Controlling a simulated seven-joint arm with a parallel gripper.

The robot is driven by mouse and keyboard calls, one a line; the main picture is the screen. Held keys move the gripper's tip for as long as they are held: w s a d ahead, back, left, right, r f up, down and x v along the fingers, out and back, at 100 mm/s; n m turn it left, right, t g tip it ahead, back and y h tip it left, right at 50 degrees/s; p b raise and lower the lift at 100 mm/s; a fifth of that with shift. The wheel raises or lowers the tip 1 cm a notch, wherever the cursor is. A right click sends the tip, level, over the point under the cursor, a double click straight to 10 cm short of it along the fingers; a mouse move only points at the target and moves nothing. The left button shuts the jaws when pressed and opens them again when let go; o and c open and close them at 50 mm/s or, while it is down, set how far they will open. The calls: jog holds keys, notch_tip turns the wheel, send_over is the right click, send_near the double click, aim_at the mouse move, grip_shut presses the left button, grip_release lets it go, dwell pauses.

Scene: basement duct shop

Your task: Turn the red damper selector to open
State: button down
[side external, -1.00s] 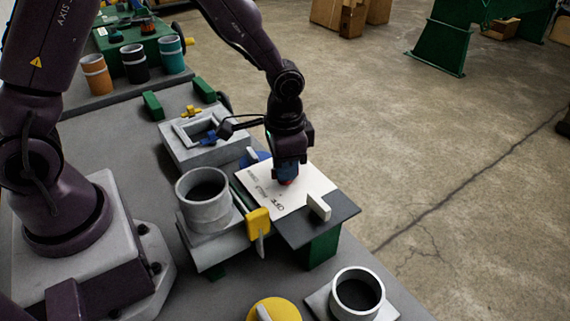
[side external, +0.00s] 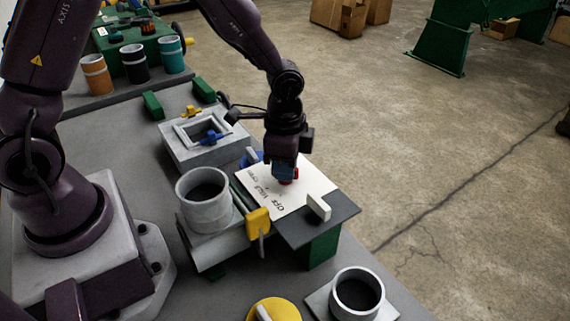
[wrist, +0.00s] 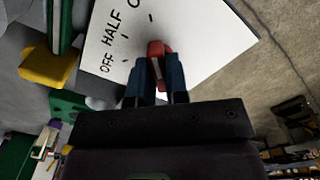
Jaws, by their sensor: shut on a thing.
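The red damper selector (wrist: 157,48) sits on a white dial plate (wrist: 205,35) lettered OFF, HALF and a third word cut off after "O" in the wrist view. My gripper (wrist: 160,75) is shut on the selector, one dark blue finger on each side, with a pale stripe on the selector showing between them. In the side view my gripper (side external: 285,178) points down onto the plate (side external: 312,183), and only a bit of red selector (side external: 295,174) shows beside the fingers. Which mark the selector points at cannot be told.
A white lever (side external: 319,207) stands on the dark panel edge close to the plate. A yellow handle (side external: 258,222) and a grey round duct collar (side external: 205,205) are left of it. A grey square frame (side external: 205,145) with a blue handle sits behind. Open floor lies to the right.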

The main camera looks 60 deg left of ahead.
aim_at(270, 182)
jog(key=c, duration=1.1)
grip_release()
jog(key=shift+r, duration=0.1)
notch_tip(270, 182, up, 13)
jog(key=shift+f, duration=0.1)
jog(key=s+a+r+n+t, duration=0.1)
jog(key=s+r+n+t, duration=0.1)
jog(key=s, duration=0.3)
jog(key=s+a+r+n+t, duration=0.1)
jog(key=s+a+r+n, duration=0.1)
jog(key=s+r+n, duration=0.2)
jog(key=s+a+r+n+t, duration=0.2)
jog(key=s+r+n, duration=0.1)
jog(key=s, duration=0.4)
jog(key=shift+r+t, duration=0.1)
jog(key=shift+t, duration=0.2)
